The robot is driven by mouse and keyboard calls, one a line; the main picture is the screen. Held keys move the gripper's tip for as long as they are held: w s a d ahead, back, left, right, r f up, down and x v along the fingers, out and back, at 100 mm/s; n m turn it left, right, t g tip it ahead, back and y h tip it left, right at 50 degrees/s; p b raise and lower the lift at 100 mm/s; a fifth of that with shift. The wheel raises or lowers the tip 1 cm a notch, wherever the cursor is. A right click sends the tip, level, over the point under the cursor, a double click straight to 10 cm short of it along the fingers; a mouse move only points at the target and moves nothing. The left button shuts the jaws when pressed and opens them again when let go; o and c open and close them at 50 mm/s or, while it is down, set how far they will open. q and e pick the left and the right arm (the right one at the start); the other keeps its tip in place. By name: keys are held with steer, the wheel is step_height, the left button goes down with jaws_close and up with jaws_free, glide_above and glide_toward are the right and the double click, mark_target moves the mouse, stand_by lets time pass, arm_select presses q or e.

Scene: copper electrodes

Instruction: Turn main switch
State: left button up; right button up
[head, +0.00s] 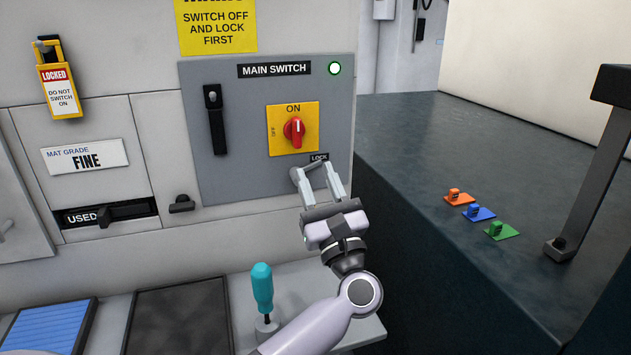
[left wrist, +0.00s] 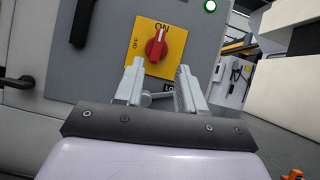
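The main switch is a red rotary knob (head: 294,131) on a yellow plate (head: 280,142), mounted on a grey panel (head: 225,180). Its white mark points up towards ON; OFF is at the left of the plate. A green lamp (head: 335,68) is lit at the panel's upper right. My left gripper (head: 318,178) is open and empty, below and a little right of the knob, near the LOCK label (head: 319,157). In the left wrist view, the knob (left wrist: 157,46) shows beyond and above the spread fingers (left wrist: 157,82). My right gripper is not in view.
A black handle (head: 215,120) is left of the knob. A yellow LOCKED padlock tag (head: 59,90) hangs at the upper left. A teal screwdriver (head: 262,288) stands on the ledge below. Orange, blue and green tags (head: 480,213) lie on the dark surface at right.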

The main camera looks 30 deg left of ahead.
mark_target(298, 135)
arm_select(q)
steer(key=shift+n, duration=0.3)
steer(key=p+x, duration=0.4)
steer(key=x, duration=0.4)
steer(key=shift+s+r+p, duration=0.15)
steer(key=shift+p, duration=0.25)
steer(key=shift+f, duration=0.3)
steer(key=shift+a+r+b, duration=0.1)
steer(key=shift+b, duration=0.5)
steer(key=shift+r, duration=0.1)
jaws_close()
